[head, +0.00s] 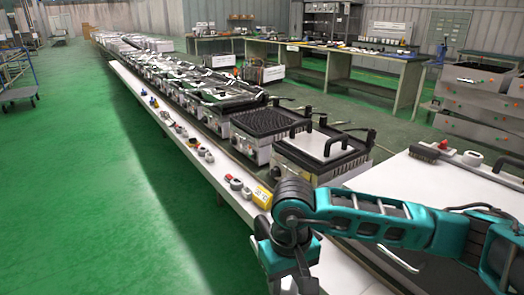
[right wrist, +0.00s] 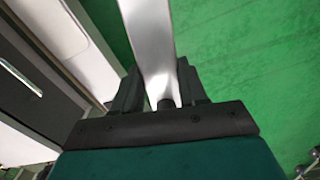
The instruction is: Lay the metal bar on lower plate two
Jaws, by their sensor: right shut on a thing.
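The metal bar (right wrist: 150,40) is a smooth silver strip in the right wrist view. It stands between the two dark fingers of my right gripper (right wrist: 162,88) and runs out of the top of the picture. My right gripper is shut on it. In the head view my right arm reaches in from the right and bends down at the bottom edge; the fingers and bar are hidden or out of frame there. Grill units stand in a row; the nearest has a flat pale plate (head: 322,143), the one behind it a dark ribbed plate (head: 268,121). I cannot tell which is lower plate two. My left gripper is not in view.
A long white bench edge (head: 150,105) carries small parts, including a yellow block (head: 262,197). A white worktop (head: 420,190) with a brush (head: 428,151) lies at the right. Green floor (head: 80,180) is open at the left. Workbenches (head: 340,62) stand behind.

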